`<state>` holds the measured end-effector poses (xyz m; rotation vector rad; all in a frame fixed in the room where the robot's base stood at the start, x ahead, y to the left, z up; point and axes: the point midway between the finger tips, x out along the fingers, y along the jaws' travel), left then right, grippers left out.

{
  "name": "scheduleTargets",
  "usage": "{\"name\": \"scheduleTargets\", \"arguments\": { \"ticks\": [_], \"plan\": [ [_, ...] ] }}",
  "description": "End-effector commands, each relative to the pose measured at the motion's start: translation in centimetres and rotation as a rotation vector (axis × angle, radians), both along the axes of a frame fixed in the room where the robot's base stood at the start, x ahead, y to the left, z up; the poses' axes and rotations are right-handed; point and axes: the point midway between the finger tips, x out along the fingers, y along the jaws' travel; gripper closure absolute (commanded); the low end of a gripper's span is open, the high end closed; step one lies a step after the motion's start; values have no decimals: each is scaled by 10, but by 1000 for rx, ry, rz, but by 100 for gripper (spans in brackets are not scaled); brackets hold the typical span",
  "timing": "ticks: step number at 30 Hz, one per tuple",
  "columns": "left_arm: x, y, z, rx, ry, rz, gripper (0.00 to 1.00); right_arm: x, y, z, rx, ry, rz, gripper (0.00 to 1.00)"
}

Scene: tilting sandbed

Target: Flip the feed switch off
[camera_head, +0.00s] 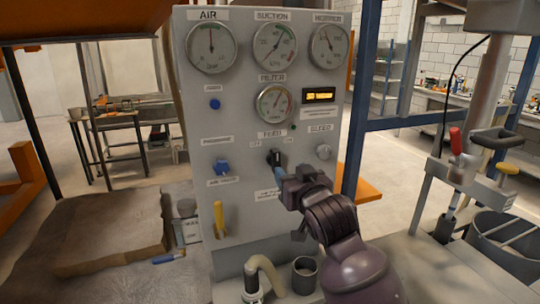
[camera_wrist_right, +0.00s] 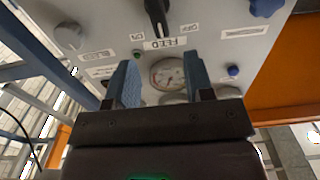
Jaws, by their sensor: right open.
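The feed switch (camera_head: 273,157) is a black lever knob on the grey control panel (camera_head: 240,110), under the FEED label, with ON/OFF marks beside it. In the right wrist view the switch (camera_wrist_right: 157,15) shows upside down at the top edge, partly cut off. I cannot tell surely which mark it points to. My right gripper (camera_head: 279,172) is just below the switch in the head view and covers part of the panel. In the wrist view its blue fingers (camera_wrist_right: 163,78) are spread with nothing between them; the switch appears beyond their tips. Contact is not visible. My left gripper is not in view.
Close around are a blue knob (camera_head: 221,166), a grey knob (camera_head: 323,152), a yellow lever (camera_head: 219,218) and a gauge (camera_head: 275,104). A pipe (camera_head: 262,272) and a dark cup (camera_head: 304,275) stand below. A sand block (camera_head: 95,235) lies at left.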

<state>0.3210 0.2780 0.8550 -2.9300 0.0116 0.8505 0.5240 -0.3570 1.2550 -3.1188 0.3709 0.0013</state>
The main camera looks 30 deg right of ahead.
Motion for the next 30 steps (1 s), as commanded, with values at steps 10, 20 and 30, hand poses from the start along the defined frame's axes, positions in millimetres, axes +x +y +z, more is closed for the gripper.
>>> {"name": "scheduleTargets", "arguments": {
  "ticks": [10,20,30],
  "plan": [
    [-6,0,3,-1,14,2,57,52,-12,2,-1,-1,1,52],
    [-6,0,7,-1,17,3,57,93,-22,1,-1,0,1,52],
    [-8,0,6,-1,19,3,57,101,-24,0,0,-2,1,52]
  ]
}}
